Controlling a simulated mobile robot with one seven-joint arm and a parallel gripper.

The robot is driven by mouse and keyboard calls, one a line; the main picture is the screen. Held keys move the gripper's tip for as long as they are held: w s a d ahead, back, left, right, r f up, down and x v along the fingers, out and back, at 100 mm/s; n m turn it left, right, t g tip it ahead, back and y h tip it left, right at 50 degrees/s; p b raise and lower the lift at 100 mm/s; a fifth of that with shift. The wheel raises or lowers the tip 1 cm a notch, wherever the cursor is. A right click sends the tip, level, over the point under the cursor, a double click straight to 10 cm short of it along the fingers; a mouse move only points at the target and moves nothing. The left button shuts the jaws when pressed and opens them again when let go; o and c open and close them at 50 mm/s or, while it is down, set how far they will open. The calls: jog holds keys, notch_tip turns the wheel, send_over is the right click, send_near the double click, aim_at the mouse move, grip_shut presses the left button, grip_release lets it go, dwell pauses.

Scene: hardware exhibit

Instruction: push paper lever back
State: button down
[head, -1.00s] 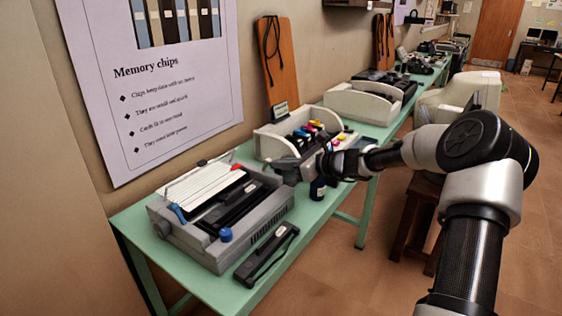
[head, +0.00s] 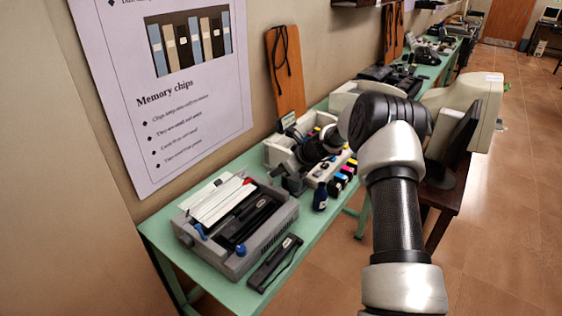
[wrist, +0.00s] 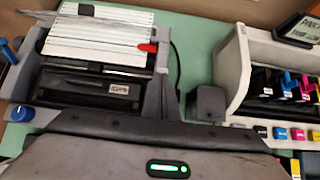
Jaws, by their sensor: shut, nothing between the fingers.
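The grey printer (head: 246,252) stands on the green table, with white ribbed paper support (head: 212,203) at its back. A red-tipped lever (head: 248,182) sits beside the support's right end; it also shows in the wrist view (wrist: 148,47). A blue-tipped lever (head: 199,230) is at the printer's left side, also in the wrist view (wrist: 9,50). Which of these is the paper lever is not marked. My gripper (head: 288,178) is shut and empty, just right of the printer's right end, apart from both levers. Its grey body fills the bottom of the wrist view and hides the printer's front.
A white open-front printer (head: 283,152) with colour cartridges stands close to the right of my gripper. The wall with a poster (head: 180,110) is behind.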

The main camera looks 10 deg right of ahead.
jog(key=shift+w+a+r, duration=0.15)
jog(key=shift+w+a, duration=0.5)
jog(key=shift+w, duration=0.15)
jog(key=shift+r, duration=0.15)
jog(key=shift+r+p, duration=0.6)
jog(key=shift+r, duration=0.1)
jog(key=s+d+r, duration=0.2)
jog(key=r, duration=0.4)
jog(key=s+d+r, duration=0.2)
jog(key=r, duration=0.3)
jog(key=shift+s+d+r, duration=0.2)
jog(key=shift+r, duration=0.15)
